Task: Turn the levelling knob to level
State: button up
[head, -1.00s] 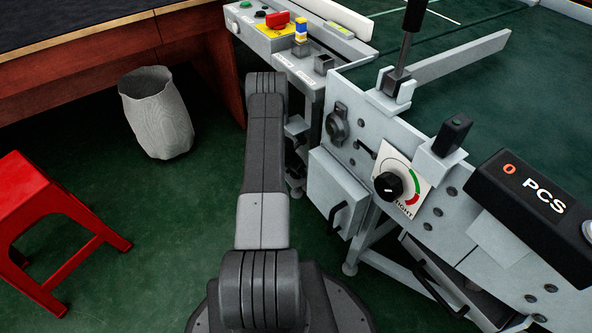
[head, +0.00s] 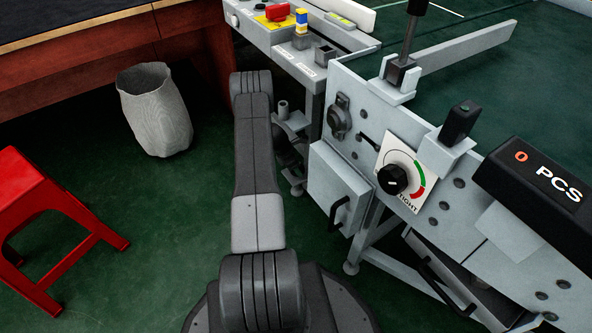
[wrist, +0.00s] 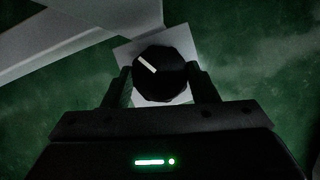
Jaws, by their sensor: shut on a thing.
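In the wrist view a round black knob (wrist: 165,68) with a white pointer line sits on a pale square plate (wrist: 125,52). The pointer line slants toward the upper left. My gripper (wrist: 159,84) is shut on this knob, one finger on each side. In the head view my arm hides the gripper and this knob. Another black knob (head: 392,180) stands on a white dial plate (head: 418,203) with green and red arcs and partly readable "TIGHT" lettering. Nothing touches that one.
The grey machine frame (head: 470,232) fills the right, with a black lever (head: 412,30) and a "PCS" counter (head: 535,185). A red stool (head: 30,200) and a grey bin (head: 155,110) stand at left. Green floor lies open between them and my arm.

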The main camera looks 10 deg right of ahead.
jog(key=shift+w+m+g+b, duration=0.1)
jog(key=shift+m+g+b, duration=0.45)
jog(key=shift+m, duration=0.55)
jog(key=shift+w+m+g+b, duration=0.1)
jog(key=shift+m+g+b, duration=0.25)
jog(key=shift+m+b, duration=0.55)
jog(key=shift+m, duration=0.4)
jog(key=o, duration=1)
jog(key=p+v, duration=0.1)
jog(key=v, duration=0.1)
jog(key=p+v, duration=0.1)
jog(key=v, duration=0.1)
jog(key=shift+w+a+f, duration=0.1)
jog(key=shift+a+f, duration=0.15)
jog(key=shift+a, duration=0.15)
jog(key=w+a, duration=0.1)
jog(key=a, duration=0.2)
jog(key=w+a+p, duration=0.1)
jog(key=a, duration=0.2)
jog(key=w+a+p, duration=0.1)
jog(key=a, duration=0.3)
jog(key=shift+w+f, duration=0.1)
jog(key=shift+f, duration=0.1)
